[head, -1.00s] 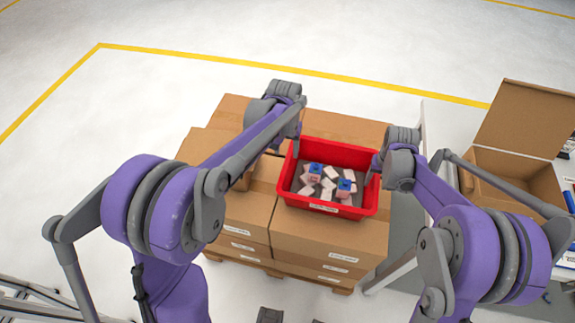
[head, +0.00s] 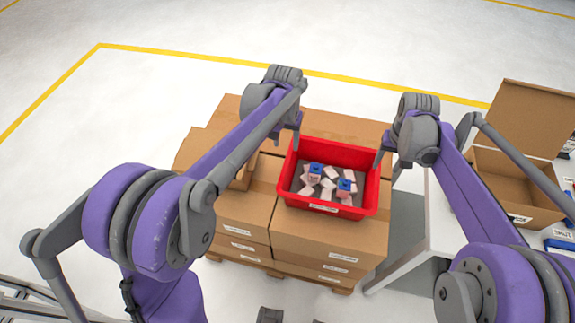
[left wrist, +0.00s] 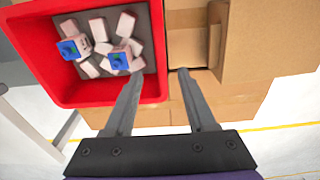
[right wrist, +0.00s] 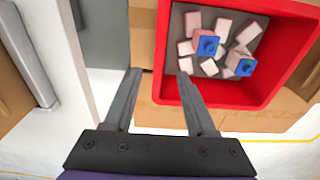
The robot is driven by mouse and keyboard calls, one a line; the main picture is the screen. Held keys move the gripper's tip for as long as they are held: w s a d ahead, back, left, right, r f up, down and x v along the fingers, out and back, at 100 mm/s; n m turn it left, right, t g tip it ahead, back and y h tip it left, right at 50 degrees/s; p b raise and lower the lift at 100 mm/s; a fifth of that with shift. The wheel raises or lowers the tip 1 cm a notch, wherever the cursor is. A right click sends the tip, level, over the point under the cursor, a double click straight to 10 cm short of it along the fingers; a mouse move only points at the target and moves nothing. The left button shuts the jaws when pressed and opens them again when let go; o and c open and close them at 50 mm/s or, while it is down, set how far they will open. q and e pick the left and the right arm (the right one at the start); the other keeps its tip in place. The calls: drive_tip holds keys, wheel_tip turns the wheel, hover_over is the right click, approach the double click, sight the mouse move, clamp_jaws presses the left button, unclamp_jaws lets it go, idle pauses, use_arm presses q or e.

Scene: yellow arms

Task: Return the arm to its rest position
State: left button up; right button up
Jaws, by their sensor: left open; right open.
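My left gripper (head: 285,145) is open and empty beside the left wall of a red bin (head: 327,208). In the left wrist view its fingers (left wrist: 158,75) are apart, one in front of the bin wall and one over cardboard. The bin sits on stacked boxes and holds several pale pinkish blocks (head: 328,183), two with blue tops (head: 315,169).
The bin rests on cardboard boxes (head: 245,205) stacked on a pallet. A smaller box stands left of the bin. At right is a white table (head: 425,225) with an open carton (head: 510,190) close to my right arm. The floor behind is clear, with yellow lines.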

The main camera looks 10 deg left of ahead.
drive_tip(key=shift+r, duration=0.45)
use_arm(q)
drive_tip(key=s+a+r+t, duration=0.1)
drive_tip(key=s+r, duration=0.1)
drive_tip(key=s, duration=0.5)
drive_tip(key=s+a+r+t, duration=0.1)
drive_tip(key=s+r, duration=0.1)
drive_tip(key=s, duration=0.4)
use_arm(e)
drive_tip(key=s+d+r+t, duration=0.1)
drive_tip(key=s+r, duration=0.1)
drive_tip(key=s, duration=0.5)
drive_tip(key=s+d+r+t, duration=0.1)
drive_tip(key=s+r, duration=0.1)
drive_tip(key=s, duration=0.4)
use_arm(q)
drive_tip(key=s+a+f+t, duration=0.1)
drive_tip(key=s+f, duration=0.3)
drive_tip(key=s, duration=0.8)
drive_tip(key=shift+s+a+f+t, duration=0.2)
drive_tip(key=shift+f+t, duration=0.1)
drive_tip(key=shift+t, duration=0.5)
use_arm(e)
drive_tip(key=s+d+f+t, duration=0.1)
drive_tip(key=s+f, duration=0.3)
drive_tip(key=s, duration=0.8)
drive_tip(key=shift+s+d+f+t, duration=0.2)
drive_tip(key=shift+f+t, duration=0.15)
drive_tip(key=shift+t, duration=0.45)
